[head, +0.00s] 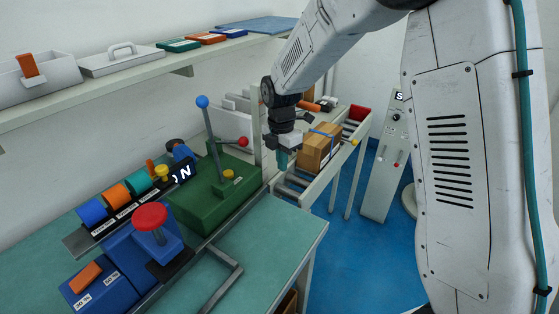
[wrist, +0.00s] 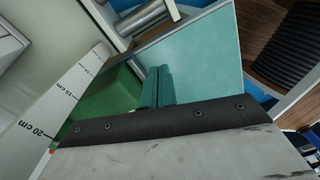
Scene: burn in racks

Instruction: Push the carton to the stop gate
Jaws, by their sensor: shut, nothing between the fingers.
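The brown cardboard carton (head: 318,150), with a blue strap, sits on the roller conveyor (head: 292,187) in the head view. A red piece (head: 359,113) stands at the conveyor's far end, beyond the carton; I cannot tell surely whether it is the stop gate. My gripper (head: 282,161) points down just left of the carton, at its near side. A small gap seems to separate them, though contact is hard to judge. Its teal fingers are together and empty in the wrist view (wrist: 158,88). I cannot make out the carton in the wrist view.
A green base with a blue-knobbed lever (head: 207,135) stands left of my gripper. A red mushroom button (head: 150,216) and several coloured cylinders stand nearer on the teal bench (head: 285,235). A shelf (head: 120,90) runs above. A white control panel (head: 385,160) stands right of the conveyor.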

